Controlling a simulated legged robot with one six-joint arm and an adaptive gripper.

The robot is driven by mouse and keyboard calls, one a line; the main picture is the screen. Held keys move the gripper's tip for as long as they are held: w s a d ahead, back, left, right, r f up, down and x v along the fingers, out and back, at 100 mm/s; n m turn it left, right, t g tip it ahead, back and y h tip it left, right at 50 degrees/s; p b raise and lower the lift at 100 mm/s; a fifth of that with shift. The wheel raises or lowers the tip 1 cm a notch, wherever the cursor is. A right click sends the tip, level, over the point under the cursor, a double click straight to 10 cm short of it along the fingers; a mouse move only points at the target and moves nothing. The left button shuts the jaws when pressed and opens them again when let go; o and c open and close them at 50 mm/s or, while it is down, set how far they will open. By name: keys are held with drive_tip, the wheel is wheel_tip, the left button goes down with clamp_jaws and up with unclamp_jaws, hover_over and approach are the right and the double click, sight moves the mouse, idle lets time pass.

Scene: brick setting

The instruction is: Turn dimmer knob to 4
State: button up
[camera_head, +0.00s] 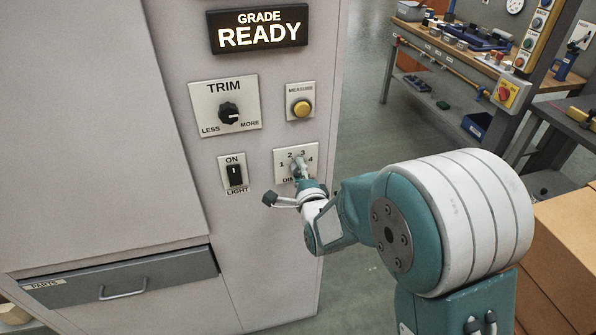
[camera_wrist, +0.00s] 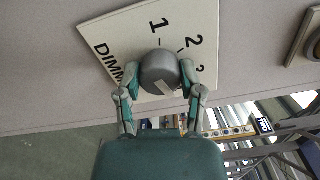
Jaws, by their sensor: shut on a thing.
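The dimmer plate (camera_head: 283,176) is a pale square on the grey cabinet front, with numbers 1 to 4 around its knob and the label below. In the wrist view the plate (camera_wrist: 118,38) shows 1 and 2 clearly, and 3 is partly hidden. The rounded grey knob (camera_wrist: 158,66) has a pale mark on its face; I cannot tell which number it points to. My gripper (camera_wrist: 160,85) is shut on the knob, a finger on each side. In the head view my gripper (camera_head: 298,178) reaches the plate and partly hides the knob and label.
Above are the TRIM dial (camera_head: 229,113), a yellow MEASURE button (camera_head: 302,109) and a lit GRADE READY sign (camera_head: 258,29). The LIGHT switch (camera_head: 235,175) is just left of the dimmer. A parts drawer (camera_head: 122,285) is lower left. Open floor lies right of the cabinet.

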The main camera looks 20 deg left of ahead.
drive_tip(key=shift+d+f+m, duration=0.1)
drive_tip(key=shift+f+m, duration=0.15)
drive_tip(key=shift+m, duration=0.15)
drive_tip(key=o, duration=1.2)
drive_tip(key=shift+w, duration=0.1)
drive_tip(key=shift+c, duration=0.2)
drive_tip(key=shift+r, duration=0.1)
drive_tip(key=v, duration=1.2)
